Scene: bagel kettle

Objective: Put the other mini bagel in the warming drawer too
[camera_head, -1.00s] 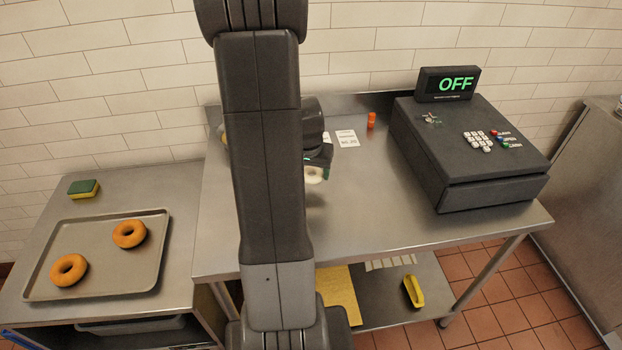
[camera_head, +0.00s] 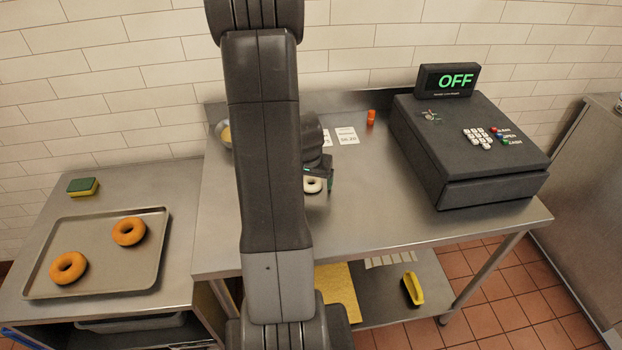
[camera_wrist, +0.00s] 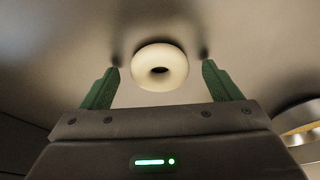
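A pale, cream-white mini bagel (camera_head: 312,186) is at the middle of the steel table, partly hidden by my arm and gripper. In the wrist view the pale bagel (camera_wrist: 160,67) lies ahead of and between my gripper's (camera_wrist: 160,78) two green fingers, with a clear gap on each side. My gripper (camera_head: 318,178) is open and close to the bagel in the head view. Two orange-brown rings (camera_head: 129,232) (camera_head: 68,268) lie on a tray (camera_head: 112,276) on the left counter. I cannot clearly make out a warming drawer.
A dark register-like box (camera_head: 470,150) with an "OFF" display (camera_head: 449,80) stands at the right. A bowl (camera_head: 222,133), paper cards (camera_head: 347,136) and an orange item (camera_head: 371,117) are at the back. A sponge (camera_head: 83,187) lies behind the tray. The table's front right is clear.

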